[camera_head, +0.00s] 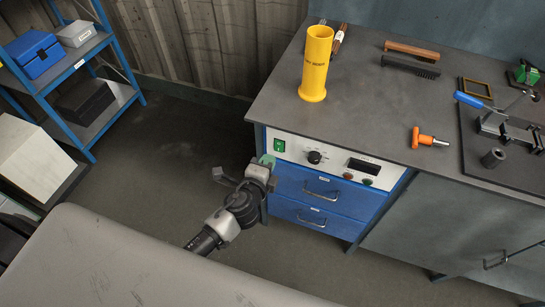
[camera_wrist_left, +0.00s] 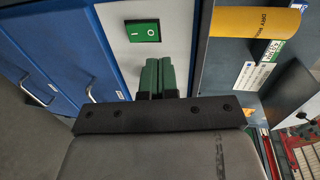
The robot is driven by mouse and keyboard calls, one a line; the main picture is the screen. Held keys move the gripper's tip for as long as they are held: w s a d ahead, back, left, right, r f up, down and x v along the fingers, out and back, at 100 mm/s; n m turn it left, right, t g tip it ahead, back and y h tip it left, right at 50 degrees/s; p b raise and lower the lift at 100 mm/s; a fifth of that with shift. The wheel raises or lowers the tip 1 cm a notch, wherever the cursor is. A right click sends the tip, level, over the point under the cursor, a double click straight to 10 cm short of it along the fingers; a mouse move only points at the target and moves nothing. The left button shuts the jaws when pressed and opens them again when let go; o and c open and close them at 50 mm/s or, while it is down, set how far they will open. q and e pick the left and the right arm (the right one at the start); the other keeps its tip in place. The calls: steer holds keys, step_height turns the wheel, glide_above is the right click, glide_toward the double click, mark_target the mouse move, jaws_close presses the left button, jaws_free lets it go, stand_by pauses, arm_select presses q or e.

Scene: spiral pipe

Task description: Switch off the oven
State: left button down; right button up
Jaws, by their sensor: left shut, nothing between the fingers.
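The control panel (camera_head: 335,160) is a white strip under the bench top, above blue drawers. At its left end is a green rocker switch (camera_head: 279,145). It also shows in the left wrist view (camera_wrist_left: 143,31), marked with a line and a circle; which side is pressed cannot be told. My left gripper (camera_head: 267,160) is just below and left of the switch in the head view. In the left wrist view its green fingers (camera_wrist_left: 158,63) are shut together, empty, close to the switch with a small gap in the picture. My right gripper is not in view.
The panel also has a black knob (camera_head: 314,157), a dark display (camera_head: 364,166) and small buttons. A yellow cylinder (camera_head: 316,62) stands on the bench top above. Blue drawers (camera_head: 318,190) with metal handles lie below. A blue shelf (camera_head: 70,60) stands at left.

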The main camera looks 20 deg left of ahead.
arm_select(q)
steer(key=s+r, duration=0.2)
steer(key=s, duration=0.3)
steer(key=shift+s+r, duration=0.35)
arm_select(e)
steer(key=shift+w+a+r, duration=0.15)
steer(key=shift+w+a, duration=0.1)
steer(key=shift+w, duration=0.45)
arm_select(q)
steer(key=shift+a, duration=0.1)
